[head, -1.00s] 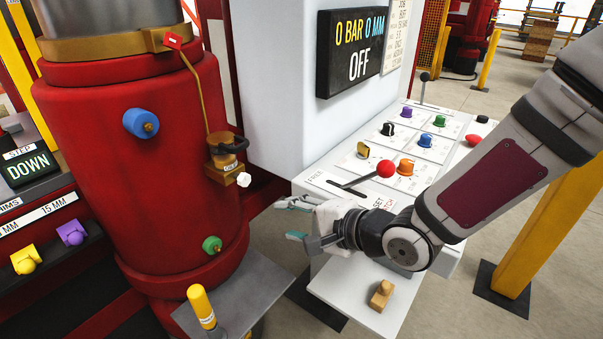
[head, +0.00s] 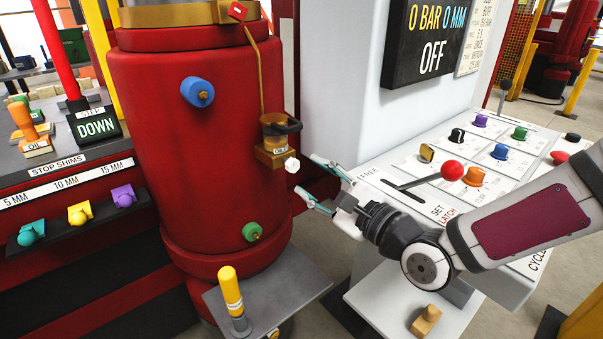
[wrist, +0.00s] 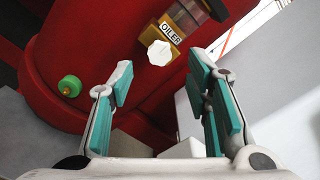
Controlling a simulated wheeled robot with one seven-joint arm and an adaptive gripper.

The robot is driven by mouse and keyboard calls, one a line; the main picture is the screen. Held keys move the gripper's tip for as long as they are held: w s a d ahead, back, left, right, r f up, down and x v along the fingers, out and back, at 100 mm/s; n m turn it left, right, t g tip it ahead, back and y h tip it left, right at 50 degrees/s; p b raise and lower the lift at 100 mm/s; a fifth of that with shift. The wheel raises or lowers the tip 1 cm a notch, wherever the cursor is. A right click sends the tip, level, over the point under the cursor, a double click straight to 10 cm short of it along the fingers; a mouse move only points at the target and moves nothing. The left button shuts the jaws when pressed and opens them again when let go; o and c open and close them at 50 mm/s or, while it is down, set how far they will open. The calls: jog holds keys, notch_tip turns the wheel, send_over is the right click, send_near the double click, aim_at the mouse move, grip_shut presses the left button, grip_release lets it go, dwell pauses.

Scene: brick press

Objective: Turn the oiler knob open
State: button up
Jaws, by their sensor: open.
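The oiler knob (head: 292,165) is a small white faceted knob on the front of the brass oiler block (head: 270,157), on the right side of the red press cylinder. My gripper (head: 318,182) is open and empty, with teal pads. Its fingertips point left toward the cylinder, a little right of and below the knob, apart from it. Nothing hides the knob in either view.
A green knob (head: 252,231) sits low on the cylinder, and a blue one (head: 197,92) higher up. A yellow-topped handle (head: 231,290) stands below on a grey plate. The white control panel with a red-ball lever (head: 452,170) is close beside my gripper.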

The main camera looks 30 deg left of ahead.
aim_at(295, 167)
jog(key=shift+b+x, duration=0.3)
jog(key=shift+x, duration=2.2)
grip_shut()
